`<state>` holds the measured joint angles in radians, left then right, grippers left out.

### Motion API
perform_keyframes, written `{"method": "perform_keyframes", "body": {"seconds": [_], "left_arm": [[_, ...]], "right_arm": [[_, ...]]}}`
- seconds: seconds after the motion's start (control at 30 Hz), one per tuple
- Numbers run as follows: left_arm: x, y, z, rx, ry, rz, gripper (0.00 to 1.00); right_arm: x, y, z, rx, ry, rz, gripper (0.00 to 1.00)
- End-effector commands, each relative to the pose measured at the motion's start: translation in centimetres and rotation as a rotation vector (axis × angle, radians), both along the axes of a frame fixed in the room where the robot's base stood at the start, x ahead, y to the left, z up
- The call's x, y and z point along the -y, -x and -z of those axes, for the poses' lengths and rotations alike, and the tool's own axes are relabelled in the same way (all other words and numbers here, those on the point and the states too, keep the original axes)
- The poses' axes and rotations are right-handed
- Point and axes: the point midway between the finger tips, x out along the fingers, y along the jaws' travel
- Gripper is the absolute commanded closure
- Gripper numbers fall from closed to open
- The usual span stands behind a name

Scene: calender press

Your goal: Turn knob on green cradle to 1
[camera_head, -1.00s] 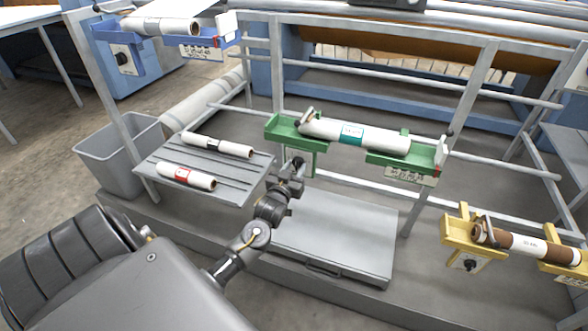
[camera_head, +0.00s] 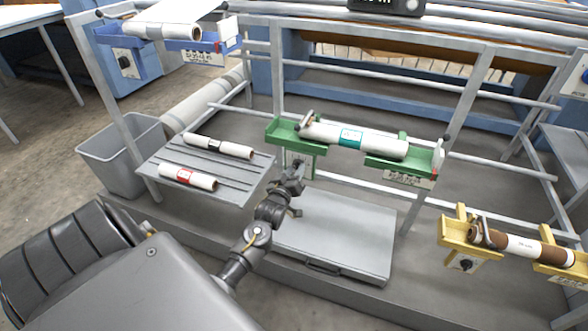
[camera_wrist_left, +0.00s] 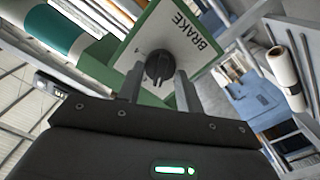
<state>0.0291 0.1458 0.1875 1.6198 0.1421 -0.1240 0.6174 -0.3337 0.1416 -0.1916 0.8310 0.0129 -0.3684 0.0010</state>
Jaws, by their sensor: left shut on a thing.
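The green cradle (camera_head: 283,130) holds a white roll (camera_head: 385,146) with a teal band. Under its left end hangs a pale plate (camera_head: 303,163), partly hidden by my left gripper (camera_head: 297,172). In the left wrist view the plate (camera_wrist_left: 200,25) is lettered BRAKE and carries a round black knob (camera_wrist_left: 159,66). My left gripper (camera_wrist_left: 158,84) has a finger on either side of the knob and is shut on it. My right gripper is not in view.
A slatted shelf (camera_head: 220,183) with two rolls and a grey bin (camera_head: 100,150) are at left. A blue cradle (camera_head: 108,34) is at upper left, a yellow one (camera_head: 460,238) at lower right. A grey box (camera_head: 350,240) lies below the green cradle. Frame rails surround it.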

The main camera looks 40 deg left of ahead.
Motion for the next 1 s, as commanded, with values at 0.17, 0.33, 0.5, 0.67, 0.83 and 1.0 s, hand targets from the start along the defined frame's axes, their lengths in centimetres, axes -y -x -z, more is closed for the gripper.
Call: {"method": "perform_keyframes", "body": {"seconds": [0.17,0.33,0.5,0.67,0.83,1.0], "left_arm": [[-0.1,0.0,-0.1,0.034,0.096,-0.001,0.87],[0.0,0.0,-0.1,0.054,0.156,0.0,0.87],[-0.1,0.0,0.0,0.066,0.184,-0.001,0.87],[-0.1,0.0,0.0,0.069,0.191,-0.001,0.87],[-0.1,0.0,0.0,0.069,0.191,-0.001,0.87],[-0.1,0.0,0.0,0.069,0.191,-0.001,0.55]], "right_arm": [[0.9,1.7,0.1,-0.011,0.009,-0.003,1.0],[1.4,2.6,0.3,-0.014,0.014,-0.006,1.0],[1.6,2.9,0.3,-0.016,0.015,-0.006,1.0],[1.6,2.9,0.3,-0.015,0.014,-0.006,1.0],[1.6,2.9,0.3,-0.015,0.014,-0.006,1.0],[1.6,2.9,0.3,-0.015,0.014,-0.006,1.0]]}}
